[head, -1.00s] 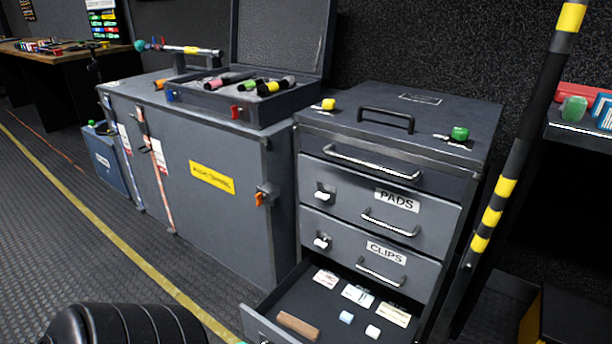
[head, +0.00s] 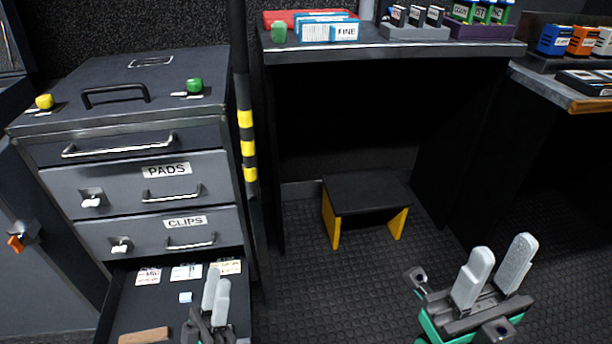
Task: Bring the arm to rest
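My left gripper (head: 216,295) is at the bottom, over the open bottom drawer (head: 124,310) of the grey cabinet. Its two pale fingers overlap in this view, so I cannot tell how far apart they are. I see nothing clearly held in it. My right gripper (head: 494,268) is at the lower right, over the dark floor. Its two grey fingers point up and stand apart with nothing between them. Most of both arms is outside the view.
The drawer holds labelled cards, a light blue block (head: 185,297) and a brown block (head: 144,336). A striped pole (head: 246,147) stands beside the cabinet. A low black stool (head: 366,192) is under the shelf (head: 400,50). Floor around the stool is clear.

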